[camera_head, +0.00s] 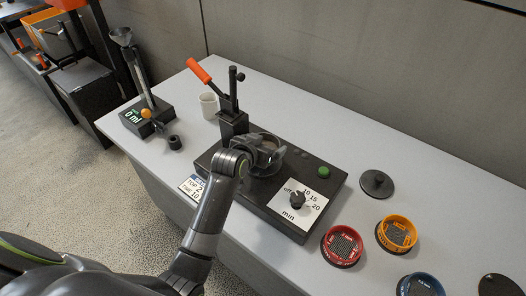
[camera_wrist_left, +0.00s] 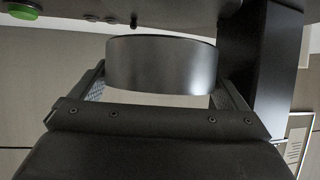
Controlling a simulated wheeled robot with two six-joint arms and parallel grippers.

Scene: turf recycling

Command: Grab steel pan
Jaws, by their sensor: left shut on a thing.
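The steel pan (camera_wrist_left: 160,66) is a short, dark grey round piece. In the left wrist view it sits between the two fingers of my left gripper (camera_wrist_left: 160,88), which is shut on it. In the head view my left gripper (camera_head: 266,156) is over the black sieve shaker base, in front of its upright column, and mostly hides the pan. I cannot tell whether the pan still touches the base. My right gripper is not in view.
The black shaker base (camera_head: 320,178) has a dial and a green button (camera_head: 323,171). Red (camera_head: 342,246), orange (camera_head: 396,233) and blue (camera_head: 420,285) sieves and a dark lid (camera_head: 377,183) lie to the right. A white cup (camera_head: 209,105) stands behind. The table's back right is clear.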

